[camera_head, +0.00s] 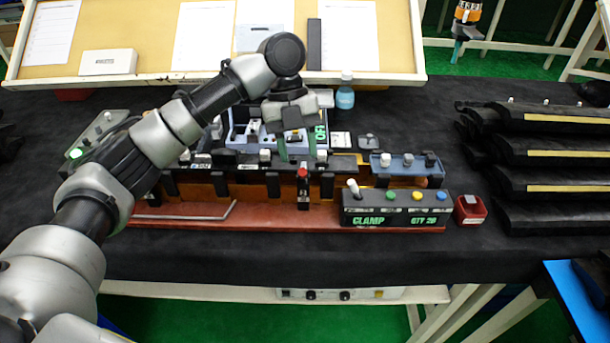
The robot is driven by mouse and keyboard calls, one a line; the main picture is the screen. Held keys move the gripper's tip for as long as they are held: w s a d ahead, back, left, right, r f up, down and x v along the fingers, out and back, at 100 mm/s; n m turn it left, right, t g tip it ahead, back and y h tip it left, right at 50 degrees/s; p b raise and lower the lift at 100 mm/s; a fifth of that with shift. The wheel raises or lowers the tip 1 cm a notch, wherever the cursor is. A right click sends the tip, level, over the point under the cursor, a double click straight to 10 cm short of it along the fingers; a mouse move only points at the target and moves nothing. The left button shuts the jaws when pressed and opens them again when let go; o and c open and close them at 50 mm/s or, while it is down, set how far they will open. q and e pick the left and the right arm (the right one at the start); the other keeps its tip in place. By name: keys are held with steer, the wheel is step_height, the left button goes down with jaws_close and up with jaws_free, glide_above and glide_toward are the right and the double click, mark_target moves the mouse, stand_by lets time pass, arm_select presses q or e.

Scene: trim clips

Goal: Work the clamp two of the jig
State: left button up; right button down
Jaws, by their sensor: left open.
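The jig (260,217) is a long reddish-brown base on the black table, with a dark strip and several black supports along it. A red-topped post (303,186) stands near its middle. A black box marked CLAMP (396,221) sits at the jig's right end, with a white lever and green, yellow and blue buttons on top. I cannot tell which clamp is number two. My left gripper (297,152) points down over the back of the jig, in front of a blue-grey tray (238,130). It is open, with nothing seen between its fingers. My right gripper is out of view.
A small red bin (470,210) stands right of the CLAMP box. A blue-grey rack (408,165) and a blue bottle (345,92) are behind. Black trim pieces (545,185) are stacked at right. My left arm hides the jig's left part. The table front is clear.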

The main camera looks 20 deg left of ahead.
mark_target(303, 177)
arm_select(q)
steer(key=p+x, duration=0.1)
steer(key=x, duration=0.4)
steer(key=shift+f, duration=0.4)
steer(key=shift+s+d+f, duration=0.15)
steer(key=shift+f, duration=0.35)
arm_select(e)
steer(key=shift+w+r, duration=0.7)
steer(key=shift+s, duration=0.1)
arm_select(q)
jaws_close()
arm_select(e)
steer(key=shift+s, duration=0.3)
